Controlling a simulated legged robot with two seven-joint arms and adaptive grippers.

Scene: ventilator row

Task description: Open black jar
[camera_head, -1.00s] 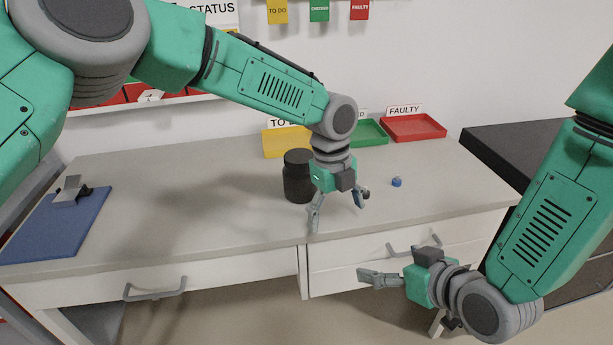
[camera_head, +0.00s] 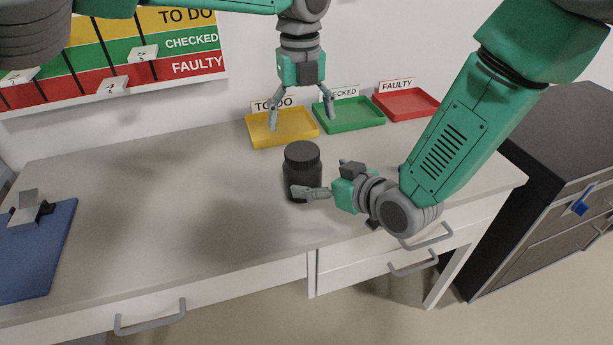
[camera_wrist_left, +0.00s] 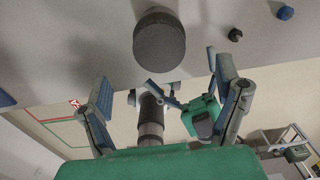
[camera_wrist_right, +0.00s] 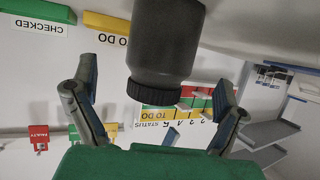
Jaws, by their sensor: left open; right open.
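The black jar (camera_head: 303,172) stands upright on the table with its dark lid (camera_head: 303,152) on. My left gripper (camera_head: 301,122) is open and empty, pointing down above and behind the jar. In the left wrist view the jar's round top (camera_wrist_left: 160,42) shows ahead of the spread fingers. My right gripper (camera_head: 322,182) is open at the jar's right front side, one finger overlapping the jar in the head view. In the right wrist view the jar body (camera_wrist_right: 165,45) and ribbed lid edge (camera_wrist_right: 155,92) lie between the spread fingers; I cannot tell whether they touch.
Yellow (camera_head: 283,128), green (camera_head: 350,115) and red (camera_head: 407,104) trays line the table's back. A clipboard (camera_head: 38,250) lies at the left. Small blue (camera_wrist_left: 285,12) and black (camera_wrist_left: 235,35) pieces lie near the jar. The table's left middle is clear.

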